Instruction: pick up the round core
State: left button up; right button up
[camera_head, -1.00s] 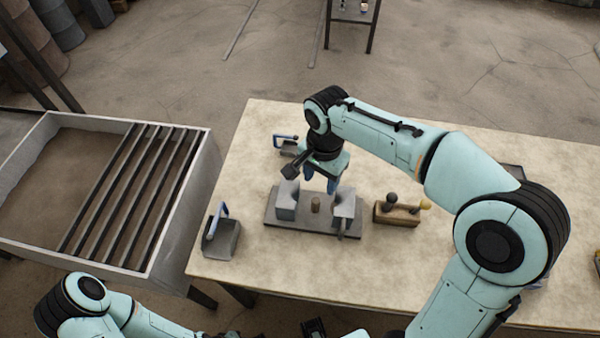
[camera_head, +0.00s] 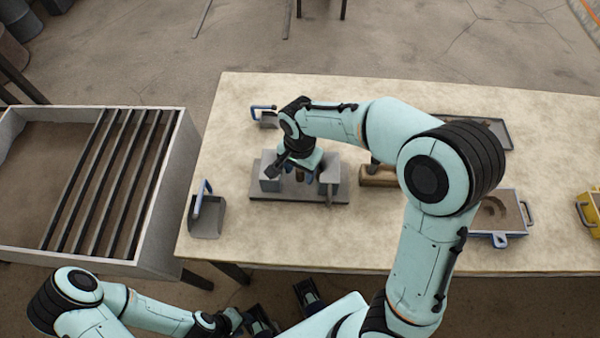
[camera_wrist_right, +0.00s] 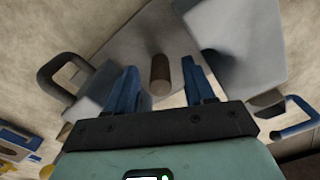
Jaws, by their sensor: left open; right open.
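The round core (camera_head: 300,176) is a small brown cylinder standing upright between two grey blocks on a dark grey base plate (camera_head: 262,194). In the right wrist view the core (camera_wrist_right: 160,78) shows between the two blue fingers. My right gripper (camera_head: 304,170) is open over the plate, its fingers on either side of the core with gaps; the fingertips are partly hidden in the head view. The grey blocks stand close beside the fingers: left block (camera_head: 270,178), right block (camera_head: 330,172). My left gripper (camera_head: 284,308) is open and empty in front of the table's near edge.
A wooden block (camera_head: 376,182), partly behind my right arm, stands right of the plate. Farther right are a mould box with a curved cavity (camera_head: 508,210) and a yellow box (camera_head: 587,210). A barred trough (camera_head: 160,215) stands beside the table.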

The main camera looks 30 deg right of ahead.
jog(key=shift+f, duration=0.8)
jog(key=c, duration=0.8)
jog(key=shift+r, duration=0.1)
